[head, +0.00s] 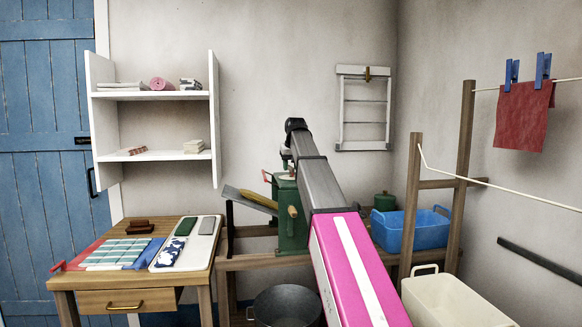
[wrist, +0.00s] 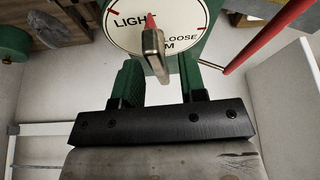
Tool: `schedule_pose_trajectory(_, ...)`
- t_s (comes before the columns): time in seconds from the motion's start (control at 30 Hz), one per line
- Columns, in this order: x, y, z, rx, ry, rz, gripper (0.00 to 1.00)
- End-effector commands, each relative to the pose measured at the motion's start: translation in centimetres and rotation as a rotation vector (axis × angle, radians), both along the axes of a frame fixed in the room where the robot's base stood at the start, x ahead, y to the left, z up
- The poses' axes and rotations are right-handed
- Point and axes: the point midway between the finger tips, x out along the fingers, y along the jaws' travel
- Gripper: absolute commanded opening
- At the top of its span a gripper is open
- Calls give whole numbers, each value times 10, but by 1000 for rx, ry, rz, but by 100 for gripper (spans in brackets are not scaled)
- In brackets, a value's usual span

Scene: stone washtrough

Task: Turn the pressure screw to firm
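The pressure screw (wrist: 153,55) is a metal bar-like handle in the wrist view, standing out from a round white dial (wrist: 125,32). The dial reads LIGHT at upper left and LOOSE at right; below, only an M shows beside the handle. A red mark shows at the handle's far end, by the end of LIGHT. My gripper (wrist: 160,75) is open, its green fingers apart on either side of the handle with gaps visible. In the head view the green mangle (head: 291,228) stands behind my arm, which hides the gripper and dial.
A red rod (wrist: 268,38) slants beside the dial in the wrist view. In the head view, a table (head: 95,300) with folded cloths stands left, a dark tub (head: 287,306) below, and a blue basin (head: 428,228) and cream tub (head: 455,303) right.

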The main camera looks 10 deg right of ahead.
Motion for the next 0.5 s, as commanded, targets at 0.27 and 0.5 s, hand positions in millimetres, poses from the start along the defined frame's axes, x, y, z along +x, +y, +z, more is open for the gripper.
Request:
schedule_pose_trajectory(0.27,0,0,0,0,0,0,0)
schedule_pose_trajectory(0.5,0,0,0,1,1,17,0)
